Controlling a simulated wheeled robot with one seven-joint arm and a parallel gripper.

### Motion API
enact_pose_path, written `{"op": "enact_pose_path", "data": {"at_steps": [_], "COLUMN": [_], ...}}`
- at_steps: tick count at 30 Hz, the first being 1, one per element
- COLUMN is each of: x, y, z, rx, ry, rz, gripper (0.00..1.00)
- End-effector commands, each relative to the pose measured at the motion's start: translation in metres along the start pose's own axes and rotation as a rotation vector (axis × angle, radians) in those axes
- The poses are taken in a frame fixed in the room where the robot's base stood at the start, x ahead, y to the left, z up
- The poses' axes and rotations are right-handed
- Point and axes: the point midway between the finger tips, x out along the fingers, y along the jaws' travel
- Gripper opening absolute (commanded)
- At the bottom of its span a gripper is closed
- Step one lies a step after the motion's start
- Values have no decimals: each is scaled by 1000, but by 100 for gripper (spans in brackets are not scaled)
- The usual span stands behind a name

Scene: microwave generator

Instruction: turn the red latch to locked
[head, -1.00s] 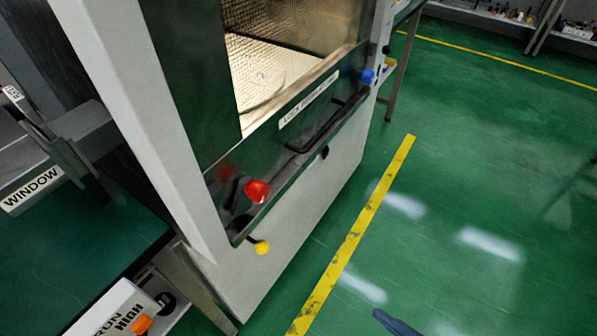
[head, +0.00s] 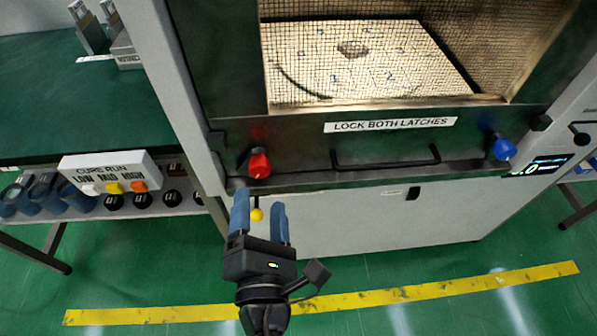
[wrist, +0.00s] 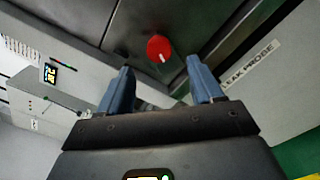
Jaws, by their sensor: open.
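The red latch (head: 259,163) is a red knob at the left end of the dark lower door frame, below the mesh window. In the wrist view the red latch (wrist: 159,48) shows as a round red knob with a small white mark, beyond and between the fingers. My gripper (head: 260,212) is open and empty, with blue fingers pointing at the cabinet front. In the head view it appears just below the red latch, apart from it. In the wrist view my gripper (wrist: 160,85) has clear space between its fingertips. The blue latch (head: 502,149) is at the right end of the frame.
A black door handle (head: 385,163) spans the frame between the latches, under a "LOCK BOTH LATCHES" label (head: 390,125). A white button box (head: 112,172) stands at left. Green floor with a yellow line (head: 400,294) is clear in front.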

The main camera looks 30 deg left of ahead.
Motion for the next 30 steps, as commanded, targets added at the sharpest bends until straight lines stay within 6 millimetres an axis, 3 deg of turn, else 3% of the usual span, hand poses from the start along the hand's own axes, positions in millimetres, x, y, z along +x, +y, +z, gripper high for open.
{"op": "enact_pose_path", "data": {"at_steps": [18, 29, 30], "x": [74, 78, 78], "y": [3, 2, 2], "z": [0, 0, 0], "rx": [-8, -7, -7], "ry": [-2, -1, -2], "rz": [3, 3, 3], "gripper": [66, 66, 62]}}
